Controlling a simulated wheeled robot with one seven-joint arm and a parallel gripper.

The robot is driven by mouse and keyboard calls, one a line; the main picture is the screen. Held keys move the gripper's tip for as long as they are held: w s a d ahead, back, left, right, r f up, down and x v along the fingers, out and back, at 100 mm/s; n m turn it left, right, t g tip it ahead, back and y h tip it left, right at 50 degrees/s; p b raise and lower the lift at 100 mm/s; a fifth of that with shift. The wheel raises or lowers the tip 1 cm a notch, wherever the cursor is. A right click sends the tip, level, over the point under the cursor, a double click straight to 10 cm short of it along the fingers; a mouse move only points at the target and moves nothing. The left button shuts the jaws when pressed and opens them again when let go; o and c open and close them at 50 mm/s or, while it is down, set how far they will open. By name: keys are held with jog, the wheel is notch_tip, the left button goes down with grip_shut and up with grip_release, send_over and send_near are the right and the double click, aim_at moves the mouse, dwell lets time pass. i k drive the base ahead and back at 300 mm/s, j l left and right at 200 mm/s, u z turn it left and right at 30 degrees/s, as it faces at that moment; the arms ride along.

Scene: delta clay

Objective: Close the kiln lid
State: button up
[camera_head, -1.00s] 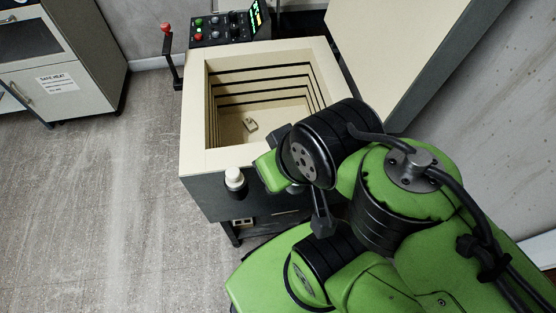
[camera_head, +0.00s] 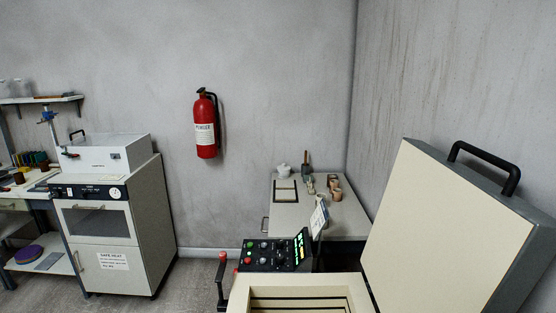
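The kiln (camera_head: 236,294) stands at the bottom centre, with only the back of its cream rim and part of its dark-grooved inside showing. Its lid (camera_head: 432,232) is raised, tilted back on the right side, cream face towards the kiln opening. A black handle (camera_head: 486,163) sits on the lid's grey outer side near the top. The control panel (camera_head: 272,253), with buttons and a green display, is behind the kiln. A red-knobbed lever (camera_head: 222,268) stands at its left. My gripper is outside the view.
A side table (camera_head: 290,216) with a teapot and small pots stands behind the kiln in the corner. A grey oven cabinet (camera_head: 105,235) stands at left. A fire extinguisher (camera_head: 206,125) hangs on the back wall. Some bare floor (camera_head: 190,276) shows between cabinet and kiln.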

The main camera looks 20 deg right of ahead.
aim_at(444, 237)
jog(key=z, duration=0.45)
jog(key=k+z, duration=0.1)
jog(key=z, duration=0.75)
jog(key=k+z, duration=0.15)
jog(key=z, duration=0.25)
